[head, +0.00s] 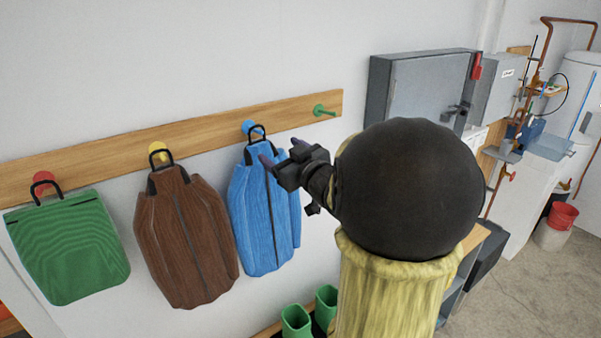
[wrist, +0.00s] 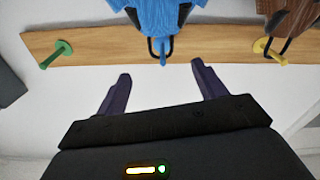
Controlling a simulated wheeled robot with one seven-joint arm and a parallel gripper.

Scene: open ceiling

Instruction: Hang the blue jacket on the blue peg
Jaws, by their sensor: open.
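The blue jacket (head: 265,215) hangs upright against the wall at the blue peg (head: 247,127). Its black loop (head: 262,130) is at the peg in the head view. In the wrist view, which is upside down, the blue jacket (wrist: 165,14) is at the top, and its loop appears to pass around the blue peg (wrist: 158,46). My gripper (head: 280,152) is open and empty, in front of the jacket's upper right part in the head view. In the wrist view my gripper (wrist: 161,70) has its fingers spread, with a gap between them and the loop.
A brown jacket (head: 185,240) hangs at the yellow peg (head: 159,150), and a green bag (head: 70,250) at the red peg (head: 43,180). The green peg (head: 320,111) is empty. The wooden rail (head: 210,133) carries the pegs. Green boots (head: 296,320) stand below.

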